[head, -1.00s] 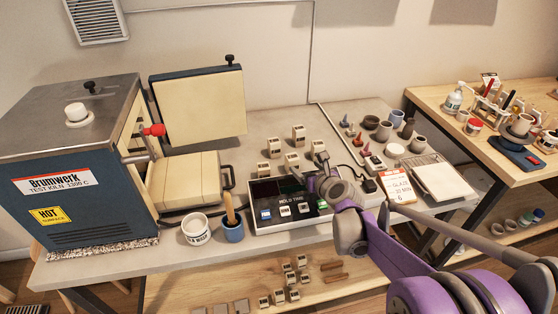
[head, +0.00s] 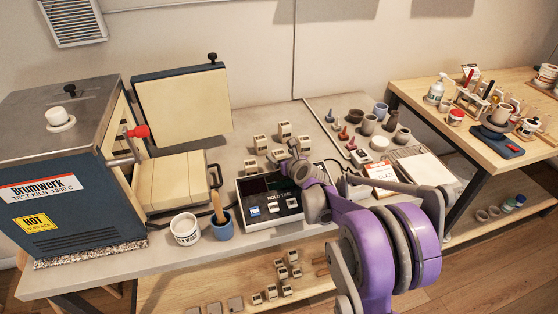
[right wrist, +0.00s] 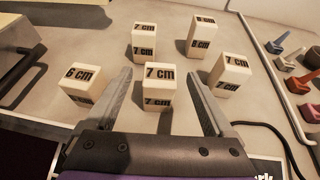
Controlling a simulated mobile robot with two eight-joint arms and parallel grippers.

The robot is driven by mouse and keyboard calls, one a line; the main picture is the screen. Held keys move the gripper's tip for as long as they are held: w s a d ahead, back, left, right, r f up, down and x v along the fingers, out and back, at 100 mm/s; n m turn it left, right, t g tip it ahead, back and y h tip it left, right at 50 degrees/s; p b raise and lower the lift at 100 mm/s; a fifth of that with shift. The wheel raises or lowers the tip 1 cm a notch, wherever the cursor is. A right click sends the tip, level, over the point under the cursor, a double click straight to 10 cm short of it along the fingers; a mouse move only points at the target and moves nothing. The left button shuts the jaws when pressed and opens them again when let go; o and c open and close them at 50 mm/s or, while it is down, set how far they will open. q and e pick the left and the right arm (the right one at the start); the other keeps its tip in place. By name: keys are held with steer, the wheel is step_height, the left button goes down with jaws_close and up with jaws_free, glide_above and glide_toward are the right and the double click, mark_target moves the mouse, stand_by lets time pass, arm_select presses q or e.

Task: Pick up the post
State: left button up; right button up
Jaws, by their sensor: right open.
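Several small cream kiln posts stand on the grey table behind the control box. In the right wrist view a 7 cm post (right wrist: 158,88) stands upright in the middle, between the two fingers of my open right gripper (right wrist: 159,74). No finger visibly touches it, and how far down the fingers reach is unclear. A 6 cm post (right wrist: 84,82) is to the left, and others labelled 7 cm (right wrist: 144,42) and (right wrist: 230,76) stand behind and to the right. In the head view my right gripper (head: 293,149) is among the posts (head: 284,130). My left gripper is out of view.
A white tub (head: 186,229) and a blue cup (head: 222,226) stand near the front edge. Small pots (head: 368,124) and coloured cones (head: 343,133) are at the right.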

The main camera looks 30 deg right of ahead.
steer(key=shift+c, duration=0.3)
jaws_close()
